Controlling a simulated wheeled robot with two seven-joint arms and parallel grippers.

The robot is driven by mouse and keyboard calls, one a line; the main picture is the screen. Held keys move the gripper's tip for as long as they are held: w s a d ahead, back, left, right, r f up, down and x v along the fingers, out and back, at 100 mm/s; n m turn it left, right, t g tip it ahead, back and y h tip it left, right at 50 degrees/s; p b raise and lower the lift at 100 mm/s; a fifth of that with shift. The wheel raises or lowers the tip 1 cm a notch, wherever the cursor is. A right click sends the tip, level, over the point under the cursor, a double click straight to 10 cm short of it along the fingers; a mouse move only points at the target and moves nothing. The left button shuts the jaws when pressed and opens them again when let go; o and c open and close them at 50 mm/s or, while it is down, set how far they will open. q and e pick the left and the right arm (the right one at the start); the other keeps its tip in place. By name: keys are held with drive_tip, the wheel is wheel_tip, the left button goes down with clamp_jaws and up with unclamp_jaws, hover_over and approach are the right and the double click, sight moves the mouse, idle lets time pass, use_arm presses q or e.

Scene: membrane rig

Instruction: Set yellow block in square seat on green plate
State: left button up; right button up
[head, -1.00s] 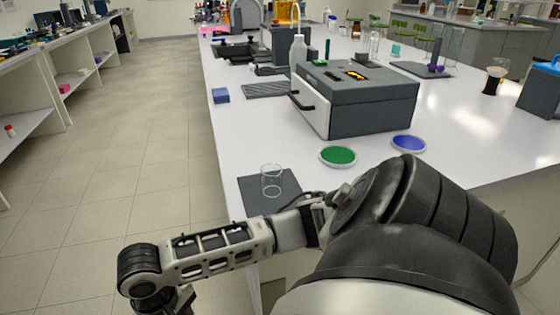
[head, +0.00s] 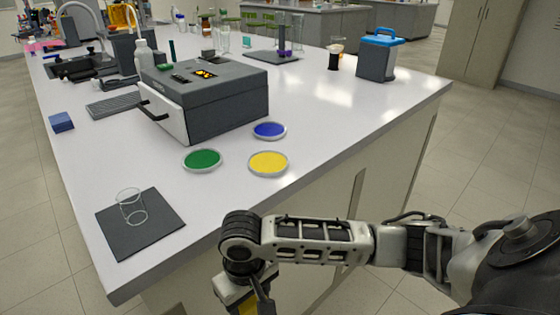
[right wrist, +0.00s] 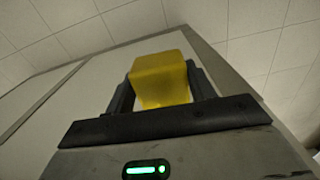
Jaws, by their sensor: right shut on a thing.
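The yellow block (right wrist: 160,78) is between the fingers of my right gripper (right wrist: 160,88), which is shut on it in the right wrist view. In the head view my right gripper (head: 247,297) is at the bottom edge, in front of the table's near edge and partly cut off. The green plate (head: 202,160) lies flat on the white table, up and left of that gripper and apart from it. I cannot make out a square seat on it. My left gripper is not in view.
A yellow plate (head: 268,163) and a blue plate (head: 270,130) lie right of the green one. A grey box machine (head: 225,105) stands behind. A clear beaker (head: 131,205) stands on a dark mat (head: 150,240) at left.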

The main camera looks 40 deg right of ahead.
drive_tip(key=shift+d+r, duration=0.1)
drive_tip(key=shift+d, duration=0.05)
drive_tip(key=shift+s+d+r, duration=0.1)
drive_tip(key=shift+d+r, duration=0.05)
drive_tip(key=shift+d, duration=0.05)
drive_tip(key=shift+r, duration=0.15)
